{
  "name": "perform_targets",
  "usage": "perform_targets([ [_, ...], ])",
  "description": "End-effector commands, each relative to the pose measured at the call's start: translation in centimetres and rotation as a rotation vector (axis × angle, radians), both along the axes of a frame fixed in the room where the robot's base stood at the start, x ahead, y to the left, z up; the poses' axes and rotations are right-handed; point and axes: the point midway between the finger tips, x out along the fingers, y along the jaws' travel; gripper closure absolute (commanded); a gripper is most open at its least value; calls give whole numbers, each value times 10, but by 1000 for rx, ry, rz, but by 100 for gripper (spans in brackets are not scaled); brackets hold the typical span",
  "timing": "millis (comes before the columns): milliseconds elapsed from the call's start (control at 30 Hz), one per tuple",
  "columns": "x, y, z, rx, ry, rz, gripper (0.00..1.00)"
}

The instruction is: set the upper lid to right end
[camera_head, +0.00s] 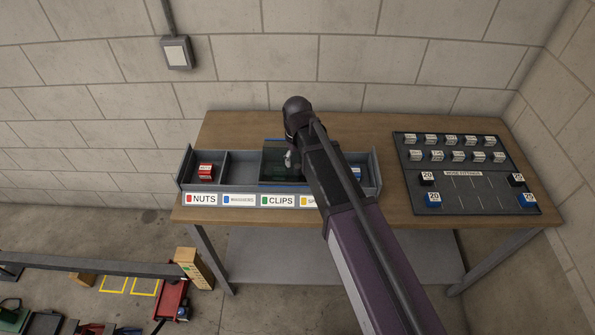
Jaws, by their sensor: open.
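A long grey bin (182,180) with several compartments stands on the wooden workbench. I cannot tell whether this is one lid or two stacked lids. My gripper (289,160) is open over the lid, pointing down. Whether it touches the lid or a handle is unclear. My arm hides the lid's right part and much of the bin's right end.
A red box (205,171) sits in the left NUTS compartment; the compartment beside it looks empty. A blue-and-white box (357,173) shows at the right end. A dark board (467,205) with small labelled blocks lies right. A block wall (340,70) stands close behind.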

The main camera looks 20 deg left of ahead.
Motion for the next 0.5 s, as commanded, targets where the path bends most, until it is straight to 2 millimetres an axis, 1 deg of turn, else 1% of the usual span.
perform_targets([
  [33, 0, 0, -8, 0, 0, 0, 29],
  [200, 0, 0, -20, 0, 0, 0, 29],
  [500, 0, 0, -35, 0, 0, 0, 29],
])
